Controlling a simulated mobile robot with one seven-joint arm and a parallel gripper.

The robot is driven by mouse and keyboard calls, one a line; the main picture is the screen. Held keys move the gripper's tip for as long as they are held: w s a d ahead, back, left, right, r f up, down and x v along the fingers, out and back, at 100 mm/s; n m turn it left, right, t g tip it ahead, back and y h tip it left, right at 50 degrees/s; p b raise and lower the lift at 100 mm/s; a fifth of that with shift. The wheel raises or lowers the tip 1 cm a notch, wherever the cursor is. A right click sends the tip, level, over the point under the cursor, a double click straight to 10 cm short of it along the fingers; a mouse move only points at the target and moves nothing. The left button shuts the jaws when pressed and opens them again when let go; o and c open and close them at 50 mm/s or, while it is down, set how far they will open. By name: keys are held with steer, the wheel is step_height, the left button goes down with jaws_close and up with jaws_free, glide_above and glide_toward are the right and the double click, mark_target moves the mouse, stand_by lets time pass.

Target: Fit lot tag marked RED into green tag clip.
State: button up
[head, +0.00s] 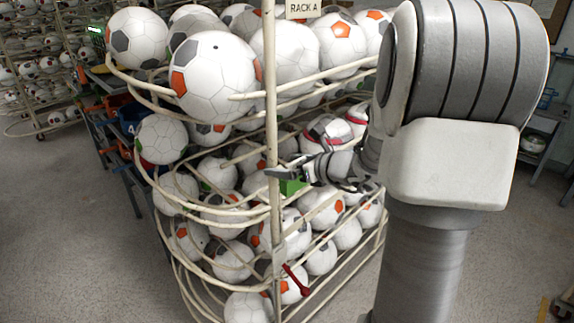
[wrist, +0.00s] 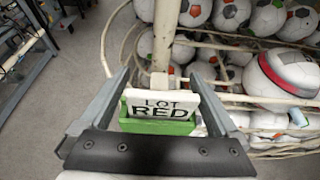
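The white lot tag (wrist: 161,107), lettered LOT RED, faces the camera in the wrist view. Its lower edge sits in the green tag clip (wrist: 157,127), with green in front of and beside it. The green clip also shows small in the head view (head: 291,187), against the rack's front post. My gripper (wrist: 160,75) has its fingers apart, one on each side of the tag, with a narrow gap seeming to show at each edge. In the head view my gripper (head: 290,173) is at the clip. How deep the tag sits is hard to tell.
Rack A (head: 272,120), a pale tube frame full of footballs, stands right behind the clip. A red-handled object (head: 295,279) hangs low on the rack. Open grey floor (head: 60,230) lies to the left.

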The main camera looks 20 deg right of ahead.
steer(key=shift+s, duration=0.15)
steer(key=v, duration=1.7)
steer(key=shift+d+r, duration=0.1)
steer(key=shift+r, duration=0.1)
